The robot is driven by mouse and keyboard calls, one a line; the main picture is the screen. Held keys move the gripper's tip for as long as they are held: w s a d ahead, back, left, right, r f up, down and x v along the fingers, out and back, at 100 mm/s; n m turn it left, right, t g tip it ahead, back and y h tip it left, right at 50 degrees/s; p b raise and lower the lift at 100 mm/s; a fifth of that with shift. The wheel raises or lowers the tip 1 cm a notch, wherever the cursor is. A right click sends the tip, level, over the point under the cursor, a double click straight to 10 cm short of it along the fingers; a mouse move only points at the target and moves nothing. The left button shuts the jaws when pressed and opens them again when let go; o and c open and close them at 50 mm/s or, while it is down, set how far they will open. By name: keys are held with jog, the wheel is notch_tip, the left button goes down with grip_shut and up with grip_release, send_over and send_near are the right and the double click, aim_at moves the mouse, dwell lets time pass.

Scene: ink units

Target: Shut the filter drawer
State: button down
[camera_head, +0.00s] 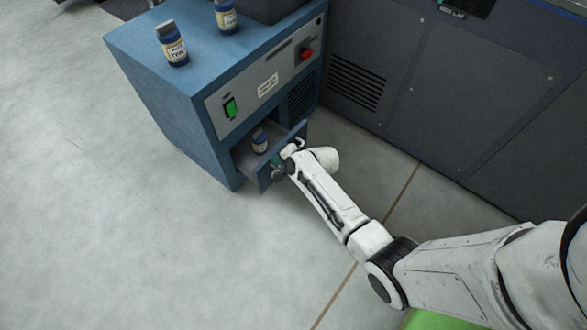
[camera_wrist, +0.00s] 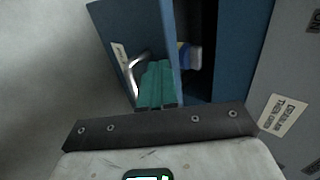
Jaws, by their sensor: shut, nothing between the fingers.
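The filter drawer (camera_head: 264,178) is low in the blue cabinet's front and stands partly open. Its blue front panel (camera_wrist: 135,28) fills the upper left of the wrist view, with a silver handle (camera_wrist: 137,64) and a small label. A dark gap shows behind the panel. A small bottle (camera_head: 259,141) stands inside the drawer; part of it also shows in the wrist view (camera_wrist: 192,56). My gripper (camera_head: 279,161) is at the outer face of the drawer front. Its teal fingers (camera_wrist: 157,68) are shut and empty, close beside the handle. I cannot tell whether they touch the panel.
The blue cabinet (camera_head: 150,90) carries two labelled bottles, one of them at the front left (camera_head: 172,45), and a dark box (camera_head: 275,8). A green switch (camera_head: 230,107) and a red switch (camera_head: 306,54) sit on its front. Dark grey cabinets (camera_head: 450,90) stand to the right. The floor at left is clear.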

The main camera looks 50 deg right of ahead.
jog(key=w+b, duration=0.4)
jog(key=w, duration=0.8)
jog(key=shift+a, duration=0.25)
jog(key=shift+w+r, duration=0.2)
